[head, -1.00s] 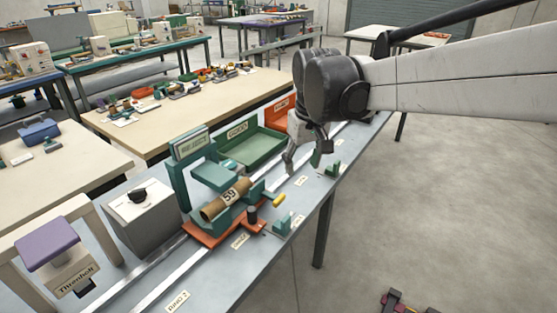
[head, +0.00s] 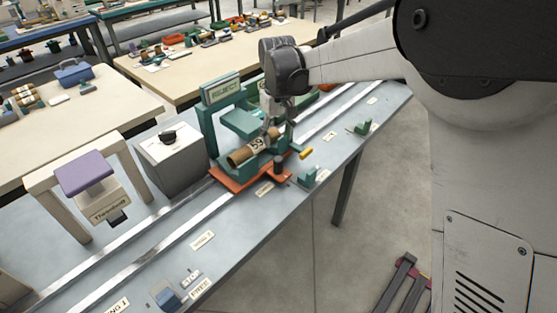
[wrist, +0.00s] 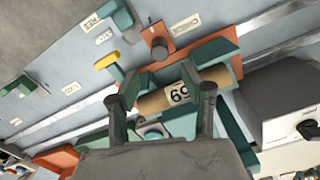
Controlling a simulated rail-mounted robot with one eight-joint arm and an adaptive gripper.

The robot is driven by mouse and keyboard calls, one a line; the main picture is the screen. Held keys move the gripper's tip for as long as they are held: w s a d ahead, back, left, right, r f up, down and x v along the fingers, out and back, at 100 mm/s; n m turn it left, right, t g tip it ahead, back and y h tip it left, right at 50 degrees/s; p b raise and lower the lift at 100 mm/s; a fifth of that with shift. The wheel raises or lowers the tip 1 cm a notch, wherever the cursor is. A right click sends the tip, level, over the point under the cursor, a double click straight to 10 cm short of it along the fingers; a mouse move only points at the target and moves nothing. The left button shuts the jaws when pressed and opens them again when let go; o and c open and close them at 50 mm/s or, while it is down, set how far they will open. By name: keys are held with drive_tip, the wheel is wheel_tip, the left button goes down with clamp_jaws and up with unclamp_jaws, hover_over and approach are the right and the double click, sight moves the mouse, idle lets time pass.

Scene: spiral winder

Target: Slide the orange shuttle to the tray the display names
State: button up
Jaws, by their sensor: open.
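The orange shuttle (head: 228,180) sits on the rails below the green display stand. It carries a green cradle with a brown tube (head: 240,158) whose label seems to read 59. A dark upright knob (head: 280,164) stands on the shuttle's front end. The display (head: 221,89) appears to read REJECT. My gripper (head: 275,138) is open, just above the tube's right part. In the wrist view its fingers (wrist: 164,97) lie on either side of the tube (wrist: 188,92); I cannot tell whether they touch it. The shuttle (wrist: 182,50) and knob (wrist: 158,48) also show there.
A yellow lever (head: 306,153) and green stops (head: 308,177) are close to the shuttle's right. A grey box (head: 172,158) and a purple-topped stand (head: 85,173) are at left. The trays behind are mostly hidden by my arm. The rails at front left look clear.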

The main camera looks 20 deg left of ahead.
sight(278, 158)
wheel_tip(278, 158, down, 10)
drive_tip(key=shift+f, duration=0.1)
idle(0.4)
clamp_jaws()
